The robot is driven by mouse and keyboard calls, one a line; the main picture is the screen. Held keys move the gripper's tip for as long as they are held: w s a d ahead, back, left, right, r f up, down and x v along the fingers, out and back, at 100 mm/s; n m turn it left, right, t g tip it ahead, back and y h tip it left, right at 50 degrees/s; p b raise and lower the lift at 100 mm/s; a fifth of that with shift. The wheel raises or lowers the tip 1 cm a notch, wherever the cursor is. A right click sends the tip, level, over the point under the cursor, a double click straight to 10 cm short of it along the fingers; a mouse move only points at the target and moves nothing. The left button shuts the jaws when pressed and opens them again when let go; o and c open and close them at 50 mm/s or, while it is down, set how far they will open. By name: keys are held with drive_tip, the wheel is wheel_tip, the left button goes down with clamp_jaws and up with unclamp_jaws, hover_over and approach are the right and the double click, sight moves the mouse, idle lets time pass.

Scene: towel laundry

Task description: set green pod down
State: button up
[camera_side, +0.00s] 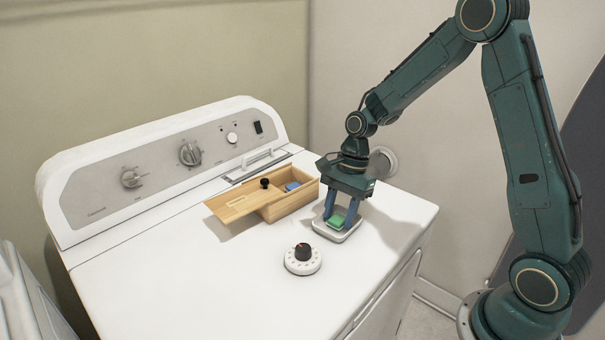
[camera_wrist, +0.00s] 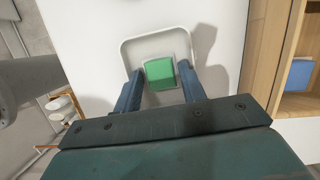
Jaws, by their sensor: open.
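The green pod (camera_side: 337,221) sits in a small white tray (camera_side: 352,234) on top of the white machine. In the wrist view the green pod (camera_wrist: 159,72) lies flat within the tray (camera_wrist: 128,48), near its middle. My gripper (camera_side: 341,217) is right over the tray and points down. In the wrist view my gripper (camera_wrist: 160,80) has its two blue fingers apart, one on each side of the pod. Small gaps seem to show between the fingers and the pod.
A wooden box (camera_side: 290,201) with its lid (camera_side: 237,206) slid partly open stands left of the tray. A blue pod (camera_side: 292,186) lies inside it. A white timer with a black knob (camera_side: 303,257) stands in front. The machine's front left top is clear.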

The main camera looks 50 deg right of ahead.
drive_tip(key=v, duration=1.2)
drive_tip(key=shift+r, duration=0.1)
idle(0.4)
drive_tip(key=s+a+r+n+t+h, duration=0.2)
drive_tip(key=s+a+r+n, duration=0.3)
drive_tip(key=s+r+n, duration=0.25)
drive_tip(key=s+a+n+t+h, duration=0.1)
drive_tip(key=s+n+t, duration=0.2)
drive_tip(key=s+n, duration=0.7)
drive_tip(key=s, duration=0.3)
drive_tip(key=shift+s+a+t, duration=0.15)
drive_tip(key=shift+s+t, duration=0.1)
drive_tip(key=shift+t, duration=0.15)
